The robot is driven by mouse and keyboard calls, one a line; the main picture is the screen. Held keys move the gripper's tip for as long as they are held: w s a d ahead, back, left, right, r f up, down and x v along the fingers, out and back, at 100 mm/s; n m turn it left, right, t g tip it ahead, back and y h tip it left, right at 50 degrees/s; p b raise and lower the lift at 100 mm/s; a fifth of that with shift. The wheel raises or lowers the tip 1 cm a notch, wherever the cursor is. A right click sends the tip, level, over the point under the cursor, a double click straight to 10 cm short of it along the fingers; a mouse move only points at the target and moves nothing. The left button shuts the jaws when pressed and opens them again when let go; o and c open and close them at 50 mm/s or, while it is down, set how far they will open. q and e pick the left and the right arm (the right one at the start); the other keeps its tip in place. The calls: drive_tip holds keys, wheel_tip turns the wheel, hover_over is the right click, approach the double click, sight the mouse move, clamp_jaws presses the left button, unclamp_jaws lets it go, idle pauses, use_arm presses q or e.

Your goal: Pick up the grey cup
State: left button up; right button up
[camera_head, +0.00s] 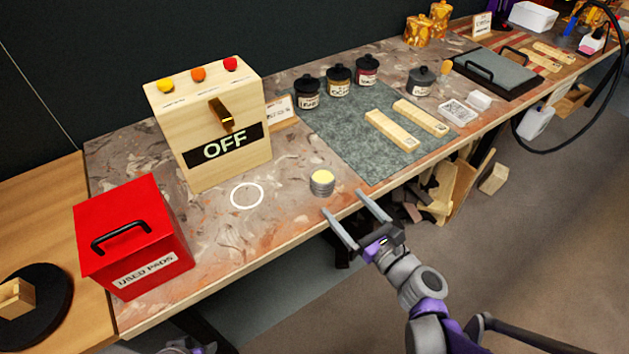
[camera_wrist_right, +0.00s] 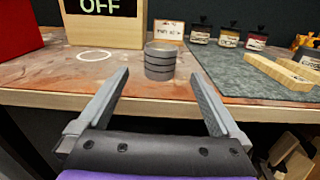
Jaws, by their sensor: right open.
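The grey cup (camera_head: 322,184) is a small ribbed cylinder with a pale yellow top. It stands upright on the bench near its front edge, right of a white ring mark (camera_head: 247,195). In the right wrist view the cup (camera_wrist_right: 159,62) stands ahead, beyond and between my fingertips. My right gripper (camera_head: 345,205) is open and empty, just short of the cup at the bench's front edge; its fingers also show in the right wrist view (camera_wrist_right: 160,82). My left gripper cannot be made out.
A wooden box marked OFF (camera_head: 221,130) stands behind the cup, and a red used-pads box (camera_head: 130,232) is at left. A grey mat (camera_head: 345,130) with wooden blocks and jars lies to the right. The bench around the cup is clear.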

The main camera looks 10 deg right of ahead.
sight(330, 186)
drive_tip(key=x, duration=0.3)
drive_tip(key=shift+w+a, duration=0.25)
drive_tip(key=shift+w, duration=0.1)
drive_tip(key=x, duration=0.2)
drive_tip(key=b+x, duration=0.1)
drive_tip(key=x, duration=0.2)
drive_tip(key=shift+w+r, duration=0.3)
drive_tip(key=shift+w, duration=0.15)
drive_tip(key=c, duration=1.5)
